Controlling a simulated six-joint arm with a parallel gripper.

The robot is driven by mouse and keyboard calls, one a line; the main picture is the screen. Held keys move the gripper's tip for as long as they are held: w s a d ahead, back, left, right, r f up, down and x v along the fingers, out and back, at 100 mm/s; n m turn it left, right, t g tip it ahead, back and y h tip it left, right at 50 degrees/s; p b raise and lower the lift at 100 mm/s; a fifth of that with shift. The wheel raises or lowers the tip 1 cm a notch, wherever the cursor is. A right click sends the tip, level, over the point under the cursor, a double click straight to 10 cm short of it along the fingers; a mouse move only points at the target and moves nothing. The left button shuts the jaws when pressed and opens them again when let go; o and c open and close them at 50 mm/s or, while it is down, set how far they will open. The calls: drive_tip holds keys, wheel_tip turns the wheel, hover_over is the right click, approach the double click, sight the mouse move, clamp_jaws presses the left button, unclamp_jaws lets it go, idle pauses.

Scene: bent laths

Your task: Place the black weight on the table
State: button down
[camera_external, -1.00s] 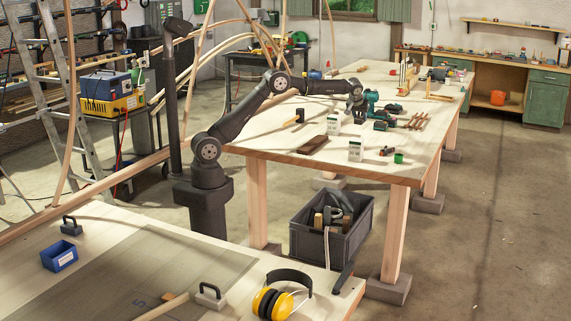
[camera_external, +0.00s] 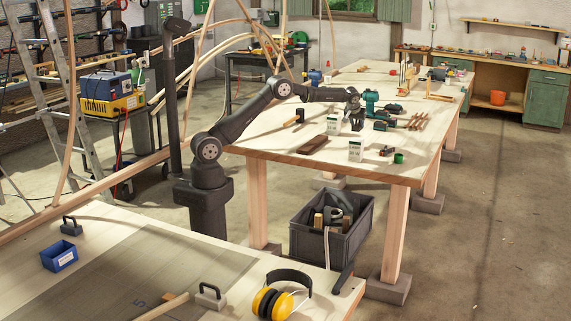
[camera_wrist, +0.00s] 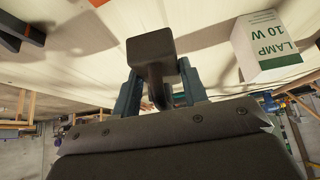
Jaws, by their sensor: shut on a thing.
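The black weight (camera_wrist: 152,48) is a dark block with a loop handle. In the wrist view my gripper (camera_wrist: 160,92) has its blue-grey fingers on either side of the handle and is shut on it. In the external view my gripper (camera_external: 353,104) is over the far table between a white lamp box and a teal power tool. The weight (camera_external: 357,122) hangs below it, small and dark there. I cannot tell whether its underside touches the table (camera_external: 270,140).
A white-green lamp box (camera_external: 334,124) stands close by; a second box (camera_external: 355,150) is nearer the front edge. A teal drill (camera_external: 370,103), a mallet (camera_external: 294,119), a brown block (camera_external: 312,145) and a green cup (camera_external: 399,158) are around. Bare tabletop lies to the left.

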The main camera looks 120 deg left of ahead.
drive_tip(key=s+a+f, duration=0.2)
drive_tip(key=a, duration=0.1)
drive_tip(key=s+a+f, duration=0.1)
drive_tip(key=a, duration=0.1)
drive_tip(key=shift+a+f, duration=0.25)
drive_tip(key=shift+f, duration=0.05)
wheel_tip(320, 180, down, 2)
drive_tip(key=shift+w+d+f, duration=0.1)
drive_tip(key=shift+d, duration=0.05)
drive_tip(key=shift+f, duration=0.55)
drive_tip(key=shift+f, duration=0.2)
drive_tip(key=c, duration=0.9)
unclamp_jaws()
drive_tip(key=shift+f, duration=0.1)
drive_tip(key=shift+o, duration=0.2)
drive_tip(key=v, duration=1.7)
drive_tip(key=shift+w+a, duration=0.35)
drive_tip(key=shift+a, duration=0.05)
drive_tip(key=shift+d+r, duration=0.15)
drive_tip(key=shift+r, duration=0.25)
drive_tip(key=c, duration=0.5)
